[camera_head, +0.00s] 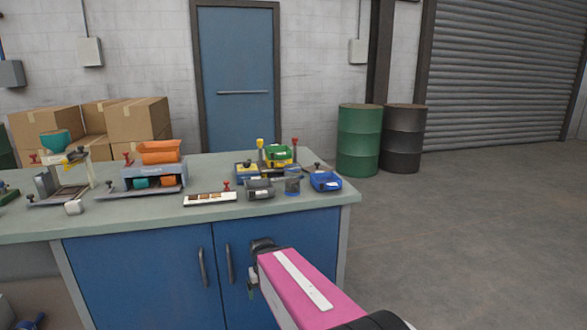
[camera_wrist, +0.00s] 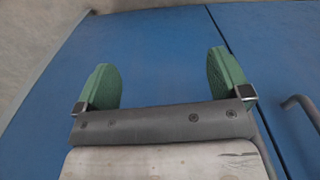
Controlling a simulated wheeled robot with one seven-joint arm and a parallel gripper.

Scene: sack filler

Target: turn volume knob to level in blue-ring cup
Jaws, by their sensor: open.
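A small dark see-through cup (camera_head: 292,187) stands near the right end of the workbench (camera_head: 130,222) in the head view, with what looks like blue at its base. It may be the blue-ring cup; I cannot tell its fill level. Small red and yellow knobs show on the nearby devices, but I cannot tell which is the volume knob. My gripper shows in the wrist view (camera_wrist: 165,72) with two green fingers wide apart and nothing between them. It faces the blue cabinet doors, below the bench top and away from the cup.
Near the cup stand a blue bin (camera_head: 325,182), a grey box (camera_head: 259,190) and a green-and-yellow device (camera_head: 278,156). An orange-topped device (camera_head: 159,152) stands further left. Door handles (camera_head: 230,263) stick out from the cabinet. The floor on the right is clear.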

